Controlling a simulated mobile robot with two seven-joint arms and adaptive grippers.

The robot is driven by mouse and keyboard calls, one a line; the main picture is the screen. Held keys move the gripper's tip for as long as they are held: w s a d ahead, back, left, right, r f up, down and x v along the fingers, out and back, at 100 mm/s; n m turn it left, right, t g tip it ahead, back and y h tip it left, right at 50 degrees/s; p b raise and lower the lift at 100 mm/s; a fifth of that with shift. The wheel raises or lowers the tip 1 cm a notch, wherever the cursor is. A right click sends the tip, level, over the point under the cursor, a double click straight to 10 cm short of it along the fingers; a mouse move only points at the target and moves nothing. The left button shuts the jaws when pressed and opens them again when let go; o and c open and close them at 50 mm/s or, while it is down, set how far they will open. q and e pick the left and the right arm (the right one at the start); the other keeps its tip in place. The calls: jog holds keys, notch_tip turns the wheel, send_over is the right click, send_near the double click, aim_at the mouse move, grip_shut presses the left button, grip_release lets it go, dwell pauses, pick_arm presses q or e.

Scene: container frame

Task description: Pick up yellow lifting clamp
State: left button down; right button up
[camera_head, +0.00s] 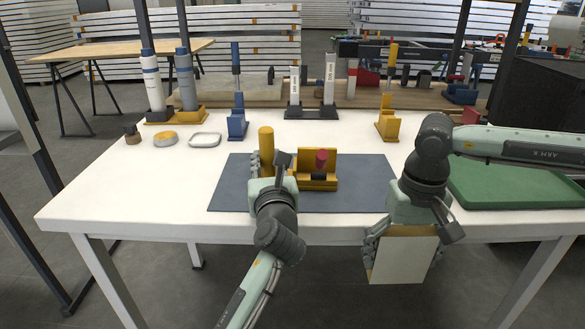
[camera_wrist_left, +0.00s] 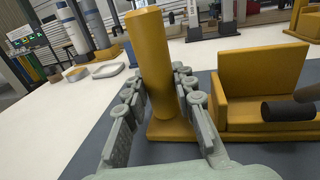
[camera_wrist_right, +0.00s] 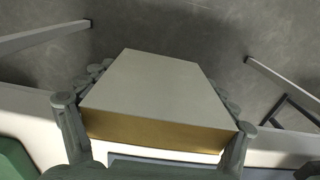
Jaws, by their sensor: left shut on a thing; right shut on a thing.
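A yellow upright cylinder (camera_head: 266,141) with a yellow base stands on the dark mat; it fills the middle of the left wrist view (camera_wrist_left: 152,65). My left gripper (camera_head: 270,168) is shut around the cylinder's lower part, fingers on both sides. A similar yellow clamp (camera_head: 388,126) with a tall handle stands at the back right. My right gripper (camera_head: 403,245) is shut on a pale panel (camera_wrist_right: 155,85) with a yellow-brown edge.
The grey mat (camera_head: 229,184) lies on the white table (camera_head: 120,185). The held panel hangs in front of the table's front edge. A green tray (camera_head: 510,192) is at right.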

aim_at(267, 143)
pick_arm(q)
jog(key=shift+r, duration=0.15)
jog(key=shift+r, duration=0.1)
jog(key=shift+r, duration=0.55)
pick_arm(e)
jog(key=shift+r, duration=0.15)
pick_arm(q)
notch_tip(267, 143, up, 3)
jog(key=shift+r+p, duration=0.1)
jog(key=shift+p, duration=0.4)
pick_arm(e)
jog(key=shift+r, duration=0.35)
jog(key=shift+r+p, duration=0.3)
pick_arm(q)
jog(key=s+a+r, duration=0.6)
jog(key=s+a, duration=0.1)
jog(key=a, duration=0.2)
jog(key=shift+a+r, duration=0.25)
jog(key=shift+w+f, duration=0.1)
